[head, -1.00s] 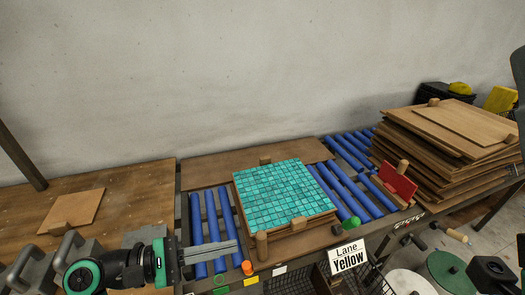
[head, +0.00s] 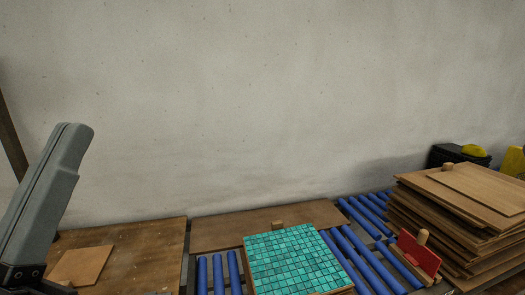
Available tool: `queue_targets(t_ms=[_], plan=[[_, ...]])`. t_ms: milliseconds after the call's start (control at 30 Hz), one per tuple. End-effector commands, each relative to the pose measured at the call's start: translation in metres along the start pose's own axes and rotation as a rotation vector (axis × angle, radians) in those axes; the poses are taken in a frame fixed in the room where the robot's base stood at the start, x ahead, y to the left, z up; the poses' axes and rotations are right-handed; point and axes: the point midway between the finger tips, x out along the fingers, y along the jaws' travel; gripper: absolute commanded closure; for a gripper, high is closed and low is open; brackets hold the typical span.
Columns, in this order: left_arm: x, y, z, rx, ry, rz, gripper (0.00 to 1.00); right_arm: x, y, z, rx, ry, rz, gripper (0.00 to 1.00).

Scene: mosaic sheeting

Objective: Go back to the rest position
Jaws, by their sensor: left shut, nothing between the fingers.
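My left gripper (head: 76,130) stands at the left edge of the head view, its grey fingers pointing up and shut together with nothing held. It is above the wooden table and well left of the mosaic sheet. The teal mosaic sheet (head: 292,258) lies on a board on the roller conveyor at the bottom middle, its near edge cut off by the frame. My right gripper is out of view.
Blue rollers (head: 365,258) flank the mosaic. A stack of wooden boards (head: 465,215) and a red block with a wooden knob (head: 418,255) stand at right. A small board (head: 82,265) lies on the left table (head: 150,250). The space before the wall is clear.

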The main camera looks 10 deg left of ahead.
Motion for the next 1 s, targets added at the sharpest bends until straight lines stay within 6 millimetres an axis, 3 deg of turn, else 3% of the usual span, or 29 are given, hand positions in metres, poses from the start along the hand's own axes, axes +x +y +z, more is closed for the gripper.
queue_targets(t_ms=[33, 267, 700, 833, 1000], plan=[[0.024, -0.001, -0.027, -0.011, 0.016, -0.003, 1.00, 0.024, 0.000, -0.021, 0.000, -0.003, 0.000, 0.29], [0.091, -0.002, -0.090, -0.002, 0.016, -0.005, 1.00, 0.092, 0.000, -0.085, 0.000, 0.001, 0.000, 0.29], [0.244, -0.004, -0.235, 0.001, 0.015, -0.006, 1.00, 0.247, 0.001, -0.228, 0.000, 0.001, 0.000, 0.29], [0.270, -0.004, -0.260, 0.001, 0.015, -0.007, 1.00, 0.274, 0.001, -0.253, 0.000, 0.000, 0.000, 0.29], [0.278, -0.004, -0.267, 0.001, 0.015, -0.007, 1.00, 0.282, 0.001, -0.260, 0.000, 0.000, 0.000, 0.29]])
